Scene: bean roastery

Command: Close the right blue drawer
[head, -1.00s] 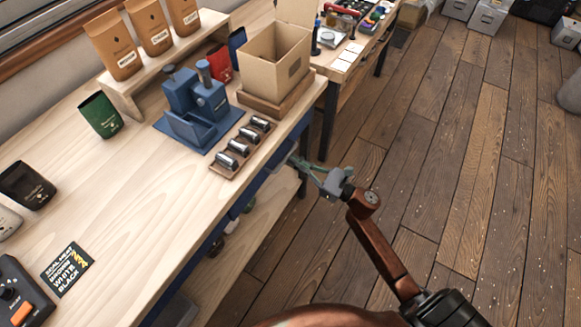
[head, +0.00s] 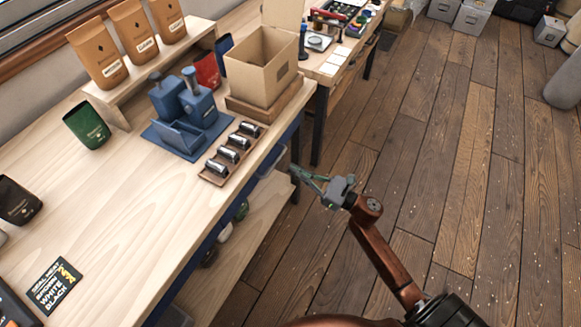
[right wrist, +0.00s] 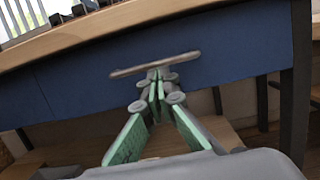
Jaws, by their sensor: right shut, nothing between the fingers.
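The right blue drawer (right wrist: 225,52) shows its front in the right wrist view, under the wooden tabletop. Its front looks about flush with the blue panel beside it. A grey bar handle (right wrist: 185,58) runs across it. My right gripper (right wrist: 157,78) is shut and empty, with its fingertips just in front of and below the handle; I cannot tell whether they touch it. In the head view the right gripper (head: 297,172) is beside the bench's front edge, with a small gap to it. The drawer front is mostly hidden under the tabletop there. My left gripper is not in view.
The bench top (head: 110,195) holds a blue press (head: 185,115), a rack of metal cylinders (head: 213,177), a cardboard box (head: 262,65) and coffee bags. A dark table leg (right wrist: 295,80) stands right of the drawer. The wooden floor (head: 440,150) on the right is clear.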

